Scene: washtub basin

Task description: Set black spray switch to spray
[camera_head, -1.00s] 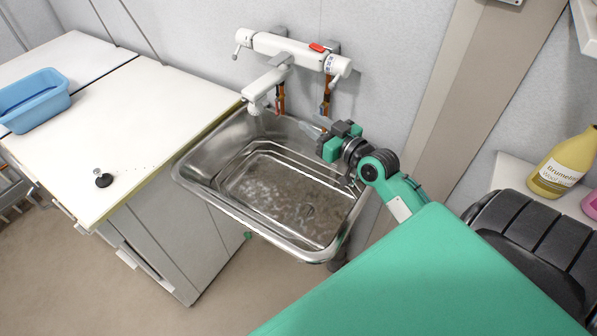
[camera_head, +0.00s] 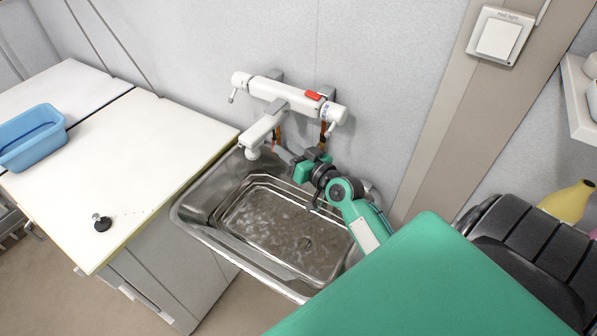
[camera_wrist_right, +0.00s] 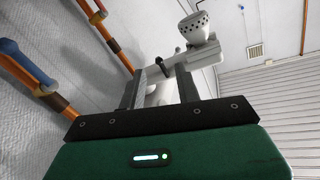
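The white tap (camera_head: 290,97) is mounted on the wall, and its spout (camera_head: 266,128) reaches out over the sink to a spray head at its end. In the right wrist view the pale spray head (camera_wrist_right: 196,30) with a perforated face is beyond my fingers. A small black part, apparently the spray switch (camera_wrist_right: 172,60), shows beside it, just past the fingertips. My right gripper (camera_head: 286,154) is beside the spout's end, above the sink's back edge. In the wrist view its two fingers (camera_wrist_right: 160,76) are apart, with no clear contact on the switch. My left gripper is not in view.
The metal sink (camera_head: 196,208) holds water in an inner basin. Copper pipes (camera_wrist_right: 105,35) run along the wall close to my right gripper. A white counter (camera_head: 130,150) with a blue tub (camera_head: 32,140) and a black plug (camera_head: 102,223) is at left.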

